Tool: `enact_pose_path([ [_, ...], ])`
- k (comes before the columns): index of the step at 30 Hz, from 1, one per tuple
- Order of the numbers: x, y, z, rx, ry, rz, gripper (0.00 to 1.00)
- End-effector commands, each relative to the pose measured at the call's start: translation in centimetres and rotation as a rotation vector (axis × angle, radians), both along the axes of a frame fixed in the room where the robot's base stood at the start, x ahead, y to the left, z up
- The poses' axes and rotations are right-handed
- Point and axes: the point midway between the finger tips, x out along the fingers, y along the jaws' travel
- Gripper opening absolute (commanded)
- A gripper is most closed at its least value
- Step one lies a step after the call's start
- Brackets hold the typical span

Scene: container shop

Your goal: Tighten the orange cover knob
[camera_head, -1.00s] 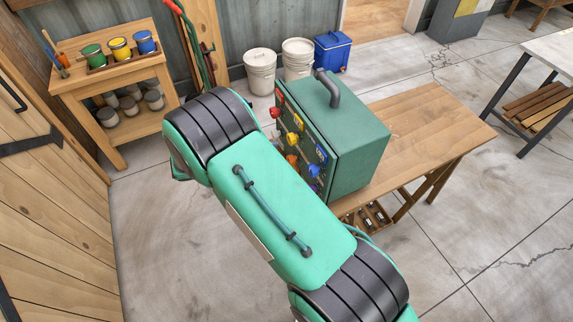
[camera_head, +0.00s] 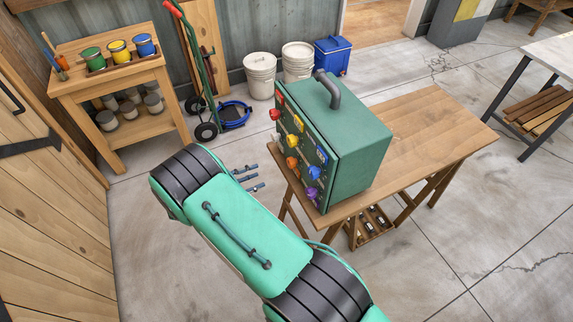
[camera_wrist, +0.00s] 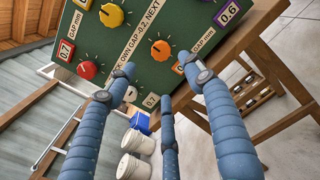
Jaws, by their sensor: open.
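The orange knob (camera_head: 292,162) sits on the knob face of a green box (camera_head: 357,140) on a wooden table. In the wrist view the orange knob (camera_wrist: 161,50) shows on the green panel (camera_wrist: 140,72), with tick marks around it. My gripper (camera_head: 250,179) is left of the panel in the head view, its fingers pointing toward it with a gap between. In the wrist view my gripper (camera_wrist: 160,82) has its blue-grey fingers spread wide and empty. The orange knob lies ahead, between and beyond the fingertips, and nothing touches it visibly.
A yellow knob (camera_wrist: 112,15) and a red knob (camera_wrist: 88,70) are nearby on the panel. Labels with gap numbers and printed text surround them. Blue and purple knobs (camera_head: 312,193) also show. The wooden table (camera_head: 430,130) has bare top behind the box.

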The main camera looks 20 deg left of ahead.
Motion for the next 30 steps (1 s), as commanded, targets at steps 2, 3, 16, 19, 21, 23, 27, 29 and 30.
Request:
enact_pose_path([
  [2,0.2,-0.2,0.0,0.000,0.000,-0.001,0.53],
  [3,0.4,-0.4,0.0,0.000,0.000,-0.001,0.53],
  [16,4.1,-4.2,0.0,0.000,0.000,-0.003,0.53],
  [19,5.3,-5.3,0.0,0.000,0.000,-0.003,0.53],
  [21,6.1,-6.2,0.0,0.000,0.001,-0.003,0.53],
  [23,6.8,-6.8,0.0,0.000,0.001,-0.003,0.53],
  [27,8.1,-8.2,0.0,0.000,0.000,-0.003,0.53],
  [29,8.6,-8.6,0.0,0.000,0.000,-0.002,0.53],
  [30,8.8,-8.9,0.0,0.000,0.000,-0.001,0.53],
])
